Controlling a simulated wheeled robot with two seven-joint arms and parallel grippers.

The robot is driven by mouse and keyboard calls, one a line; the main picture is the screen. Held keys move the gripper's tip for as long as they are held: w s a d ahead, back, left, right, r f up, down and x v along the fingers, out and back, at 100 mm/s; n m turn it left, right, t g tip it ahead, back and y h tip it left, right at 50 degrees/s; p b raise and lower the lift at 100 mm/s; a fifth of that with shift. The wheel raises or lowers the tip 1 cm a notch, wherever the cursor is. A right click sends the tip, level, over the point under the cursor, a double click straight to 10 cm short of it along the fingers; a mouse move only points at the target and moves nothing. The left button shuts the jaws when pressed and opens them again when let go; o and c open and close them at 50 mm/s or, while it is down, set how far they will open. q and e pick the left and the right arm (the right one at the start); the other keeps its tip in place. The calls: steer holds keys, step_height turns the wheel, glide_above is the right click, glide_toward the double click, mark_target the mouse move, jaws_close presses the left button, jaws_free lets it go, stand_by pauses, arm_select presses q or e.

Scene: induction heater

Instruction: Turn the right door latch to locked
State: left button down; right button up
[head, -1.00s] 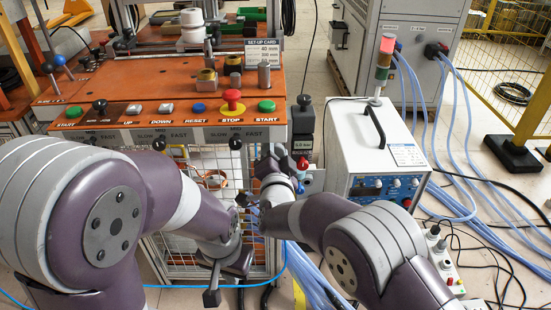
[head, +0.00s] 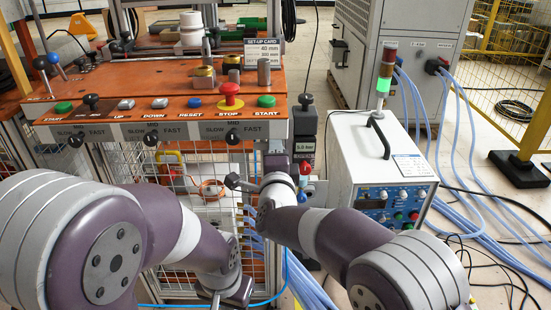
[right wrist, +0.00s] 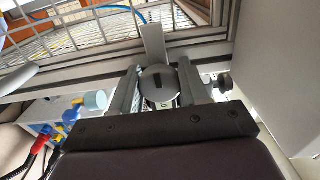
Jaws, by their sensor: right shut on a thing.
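The right door latch shows in the right wrist view as a round grey knob (right wrist: 157,84) with a dark slot. A flat pale tab (right wrist: 152,42) beside it points up across the door frame's edge. My right gripper (right wrist: 159,88) is shut on the knob, one finger on each side. In the head view my right gripper (head: 277,166) is at the cabinet's right front corner, below the control panel; its fingertips and the latch are hidden there.
The wire mesh door (head: 195,190) lies behind my arms. The orange control panel (head: 150,95) overhangs it. A white power unit (head: 372,150) with a signal lamp (head: 383,86), lit green, stands to the right. Blue hoses (head: 460,190) run along the floor.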

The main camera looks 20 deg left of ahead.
steer(key=shift+f, duration=0.15)
stand_by(0.3)
steer(key=o, duration=0.7)
